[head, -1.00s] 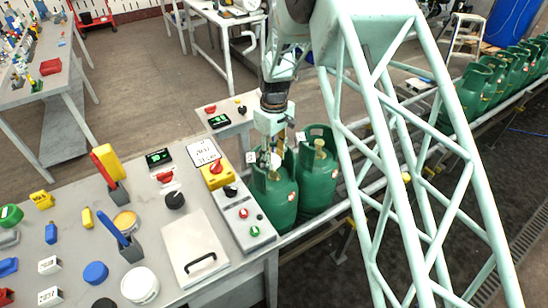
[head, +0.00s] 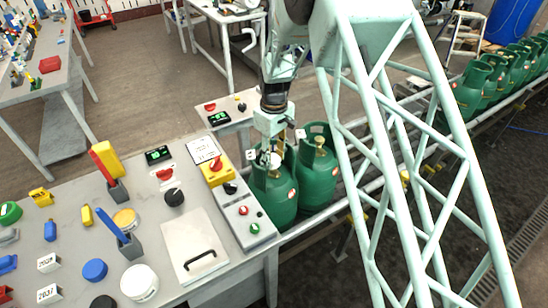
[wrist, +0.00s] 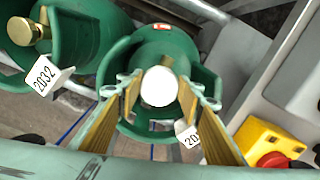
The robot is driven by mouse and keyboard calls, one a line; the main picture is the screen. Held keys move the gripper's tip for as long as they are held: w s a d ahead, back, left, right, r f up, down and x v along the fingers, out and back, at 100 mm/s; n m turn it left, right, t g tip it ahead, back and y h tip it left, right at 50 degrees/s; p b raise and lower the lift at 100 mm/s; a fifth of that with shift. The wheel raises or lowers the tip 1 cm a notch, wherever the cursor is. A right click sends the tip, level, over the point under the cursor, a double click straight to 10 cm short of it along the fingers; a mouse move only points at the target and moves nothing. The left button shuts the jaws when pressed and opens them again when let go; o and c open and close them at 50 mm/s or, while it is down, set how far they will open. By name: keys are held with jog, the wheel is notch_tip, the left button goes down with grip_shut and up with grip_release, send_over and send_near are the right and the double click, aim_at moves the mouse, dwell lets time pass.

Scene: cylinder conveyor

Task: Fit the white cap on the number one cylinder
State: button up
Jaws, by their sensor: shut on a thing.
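My gripper (wrist: 158,90) is shut on the white cap (wrist: 158,86), which sits between its two fingers. In the wrist view the cap covers the middle of the green number one cylinder (wrist: 150,48), so the valve under it is hidden. I cannot tell whether the cap touches the valve. In the head view my gripper (head: 268,150) points down inside the collar of this cylinder (head: 274,198), which stands upright beside the workbench.
A second green cylinder (head: 318,178) with a bare brass valve stands close behind, to the right. White number tags hang on both collars. The control box (head: 238,212) and workbench (head: 150,190) edge are close on the left. More cylinders (head: 485,80) line the conveyor at the far right.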

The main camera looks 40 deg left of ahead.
aim_at(274, 159)
jog(key=shift+f, duration=0.1)
jog(key=o, duration=0.8)
notch_tip(274, 159, up, 12)
dwell(0.6)
dwell(0.6)
dwell(0.4)
